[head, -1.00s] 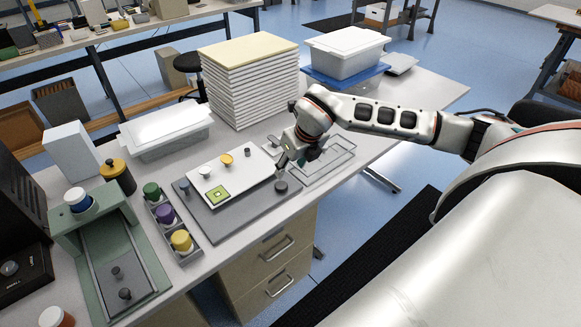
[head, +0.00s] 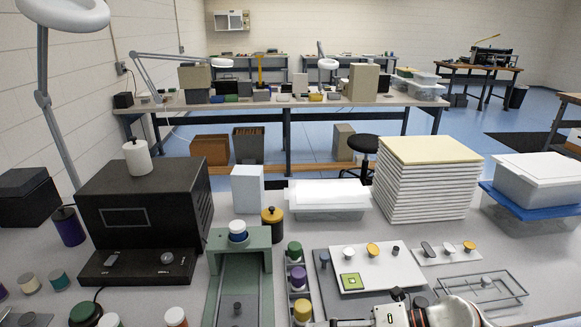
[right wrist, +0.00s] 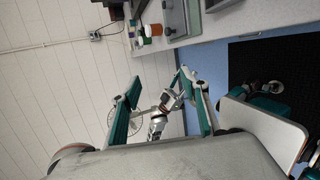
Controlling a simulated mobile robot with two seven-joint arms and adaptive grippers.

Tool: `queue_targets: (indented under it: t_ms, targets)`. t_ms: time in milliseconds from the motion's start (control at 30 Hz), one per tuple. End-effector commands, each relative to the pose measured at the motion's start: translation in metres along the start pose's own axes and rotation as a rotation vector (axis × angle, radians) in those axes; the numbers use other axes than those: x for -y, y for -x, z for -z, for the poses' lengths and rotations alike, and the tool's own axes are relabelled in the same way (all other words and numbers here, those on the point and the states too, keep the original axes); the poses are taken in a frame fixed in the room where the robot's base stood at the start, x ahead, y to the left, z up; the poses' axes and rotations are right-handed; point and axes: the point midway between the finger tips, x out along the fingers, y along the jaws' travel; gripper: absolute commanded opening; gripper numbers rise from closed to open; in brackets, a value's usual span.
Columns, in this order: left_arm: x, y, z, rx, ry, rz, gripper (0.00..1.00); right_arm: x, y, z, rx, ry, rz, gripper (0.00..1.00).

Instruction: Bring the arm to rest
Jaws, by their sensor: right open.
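My right gripper is open and empty in the right wrist view (right wrist: 160,78). Its two green-padded fingers stand well apart. Part of my right arm (head: 452,313) shows at the bottom edge of the head view, in front of the bench. The gripper's fingertips cannot be made out there. A small white and dark jointed part with a reddish ring (right wrist: 165,105) shows between the fingers in the right wrist view; I cannot tell what it is. My left gripper is not in the head view.
The bench holds a green press (head: 240,245), a rack of coloured knobs (head: 298,282), a grey mat with a white board (head: 385,275), a wire-like tray (head: 500,292), a stack of boards (head: 425,185) and a white-lidded bin (head: 540,180). A black machine (head: 145,215) stands left.

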Motion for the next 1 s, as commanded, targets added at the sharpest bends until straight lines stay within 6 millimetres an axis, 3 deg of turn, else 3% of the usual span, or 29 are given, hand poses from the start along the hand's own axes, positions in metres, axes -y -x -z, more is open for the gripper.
queue_targets:
  t_ms: [100,167,267,333,467,567,700,800,900,1000]
  targets:
    - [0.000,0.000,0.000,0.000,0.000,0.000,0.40,-0.037,-0.013,0.002,0.093,-0.184,-0.254,0.45]
    - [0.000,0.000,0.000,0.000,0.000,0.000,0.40,-0.048,-0.012,-0.005,0.158,-0.286,-0.364,0.45]
    - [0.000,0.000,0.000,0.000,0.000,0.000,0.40,-0.050,-0.002,-0.021,0.287,-0.477,-0.518,0.45]
    - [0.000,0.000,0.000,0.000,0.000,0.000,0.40,-0.038,0.009,-0.034,0.388,-0.625,-0.602,0.45]
    - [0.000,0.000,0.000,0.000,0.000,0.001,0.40,0.011,0.029,-0.047,0.592,-0.924,-0.701,0.45]
    - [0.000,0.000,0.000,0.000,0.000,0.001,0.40,0.069,0.043,-0.039,0.749,-1.174,-0.727,0.45]
    - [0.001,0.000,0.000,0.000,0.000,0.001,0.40,0.154,0.053,-0.001,0.938,-1.509,-0.697,0.45]
    - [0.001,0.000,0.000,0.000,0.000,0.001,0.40,0.198,0.054,0.034,1.024,-1.694,-0.655,0.45]
    - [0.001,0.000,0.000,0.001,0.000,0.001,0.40,0.227,0.053,0.064,1.076,-1.826,-0.616,0.45]
    - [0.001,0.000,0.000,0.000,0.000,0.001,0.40,0.242,0.052,0.083,1.102,-1.904,-0.589,0.45]
